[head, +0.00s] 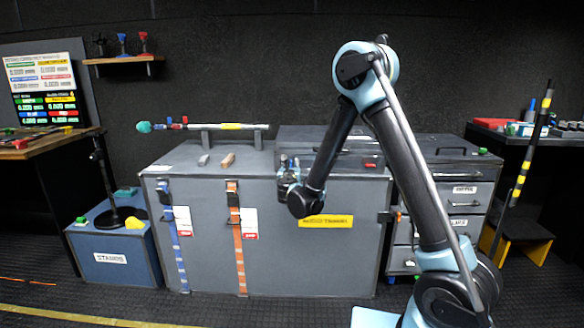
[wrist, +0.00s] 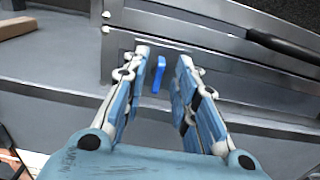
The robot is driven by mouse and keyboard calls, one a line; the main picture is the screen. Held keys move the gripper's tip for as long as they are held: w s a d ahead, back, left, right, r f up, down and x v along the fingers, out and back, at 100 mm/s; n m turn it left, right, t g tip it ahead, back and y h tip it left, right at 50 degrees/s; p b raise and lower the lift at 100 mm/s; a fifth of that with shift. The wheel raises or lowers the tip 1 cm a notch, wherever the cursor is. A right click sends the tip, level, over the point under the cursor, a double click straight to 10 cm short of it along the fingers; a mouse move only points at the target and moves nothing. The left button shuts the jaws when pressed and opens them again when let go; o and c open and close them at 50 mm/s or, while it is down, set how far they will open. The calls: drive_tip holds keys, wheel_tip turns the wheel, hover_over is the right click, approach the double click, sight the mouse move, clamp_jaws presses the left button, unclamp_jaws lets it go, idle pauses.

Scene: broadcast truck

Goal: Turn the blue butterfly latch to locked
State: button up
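The blue latch (wrist: 158,74) shows in the wrist view as a small narrow blue tab on the grey front face of a case (wrist: 215,50). It stands nearly upright in that picture, leaning slightly. My gripper (wrist: 163,58) is open, with one finger on each side of the tab and a visible gap on both sides. I cannot tell how far the fingertips are from the face. In the head view my gripper (head: 289,168) is at the left front of the low dark case (head: 318,134) on the big trunk, and I cannot make out the latch there.
The grey trunk (head: 275,262) carries a rack with a rod (head: 240,127) and a brown block (head: 228,160) left of my gripper. A black handle (wrist: 282,46) crosses the case face at right. A drawer cabinet (head: 455,200) stands to the right.

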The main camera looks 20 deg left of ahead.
drive_tip(key=shift+x, duration=0.85)
clamp_jaws()
